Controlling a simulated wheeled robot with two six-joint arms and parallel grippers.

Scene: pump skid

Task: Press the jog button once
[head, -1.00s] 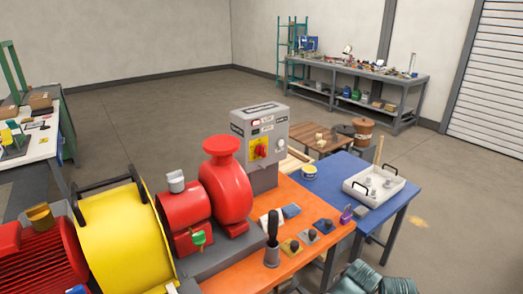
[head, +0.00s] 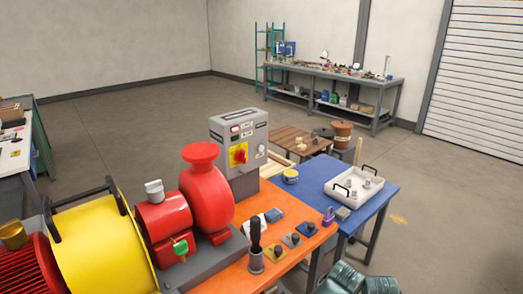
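A grey control box (head: 239,140) stands on a post at the back of the orange bench (head: 240,276). Its front carries a red rotary switch on a yellow plate (head: 239,154), small labelled indicators above it, and a pale round control (head: 261,149) on its right-hand face. I cannot tell which of these is the jog button. The box stands behind the red pump (head: 206,190). Neither of my grippers shows clearly in the head view; a teal-grey ribbed shape is at the bottom edge, with no fingertips visible.
A yellow guard (head: 95,250) and red motor (head: 22,270) fill the lower left. A blue table (head: 322,172) with a white tray (head: 351,199) adjoins the bench. Several small parts and an upright black-handled tool (head: 256,238) lie on the orange top. Floor to the right is clear.

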